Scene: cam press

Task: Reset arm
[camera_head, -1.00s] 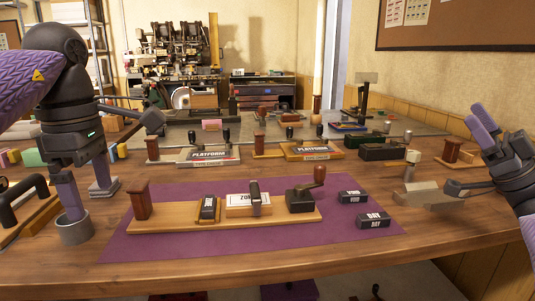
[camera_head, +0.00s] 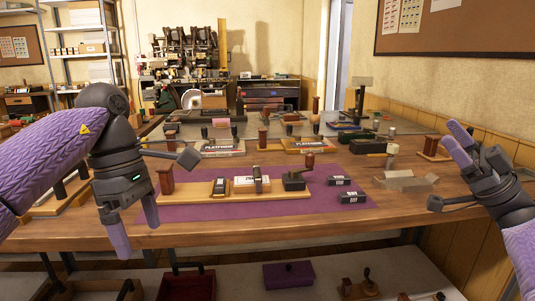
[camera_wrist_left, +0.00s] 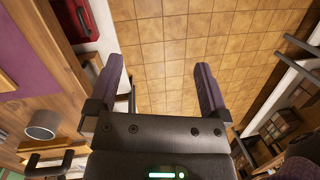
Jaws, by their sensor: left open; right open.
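My left gripper (camera_head: 137,232) is open and empty in front of the table's front edge at the left. In the left wrist view the same gripper (camera_wrist_left: 158,82) has its two purple fingers spread over the tiled floor, with nothing between them. My right gripper (camera_head: 460,160) is open and empty at the right, its purple fingers pointing up and left, apart from the table objects.
Two black labelled blocks (camera_head: 339,181) (camera_head: 352,198) lie on the mat's right. Platform boards (camera_head: 310,146) stand behind. A lower shelf (camera_head: 240,279) holds boxes. A grey cup (camera_wrist_left: 42,124) shows in the left wrist view.

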